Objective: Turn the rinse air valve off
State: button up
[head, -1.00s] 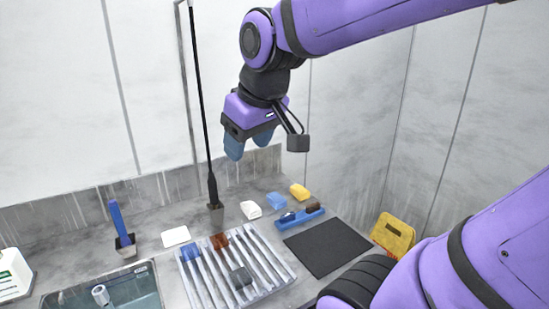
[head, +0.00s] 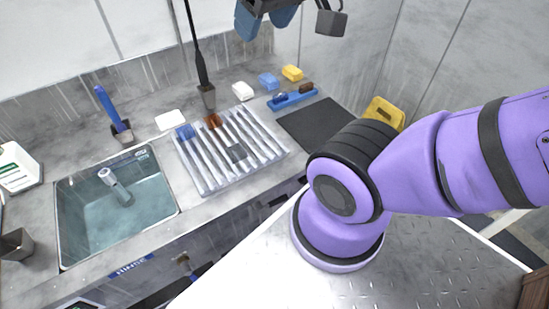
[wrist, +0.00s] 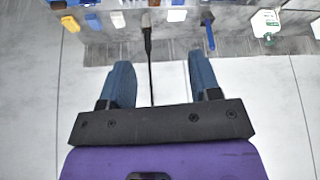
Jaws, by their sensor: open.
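A small valve-like fitting (head: 183,262) sits on the counter front below the edge in the head view, to the right of a blue label reading RINSE (head: 131,265). A blue piece, perhaps its lever (head: 203,269), shows beside it; its exact angle is hard to tell. My gripper (head: 265,20) is at the top edge of the head view, high above the counter and far from the valve. Its blue fingers also show in the wrist view (wrist: 162,78), spread apart with nothing between them. I cannot make out the valve in the wrist view.
A water-filled sink (head: 75,215) is left of the valve. A ribbed rack (head: 205,170) and a dark mat (head: 315,128) lie on the counter. A thin black upright rod (head: 195,45) stands behind the rack. A yellow object (head: 384,113) is at right.

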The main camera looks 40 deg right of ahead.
aim_at(274, 203)
jog(key=k+l, duration=0.95)
jog(key=l, duration=0.3)
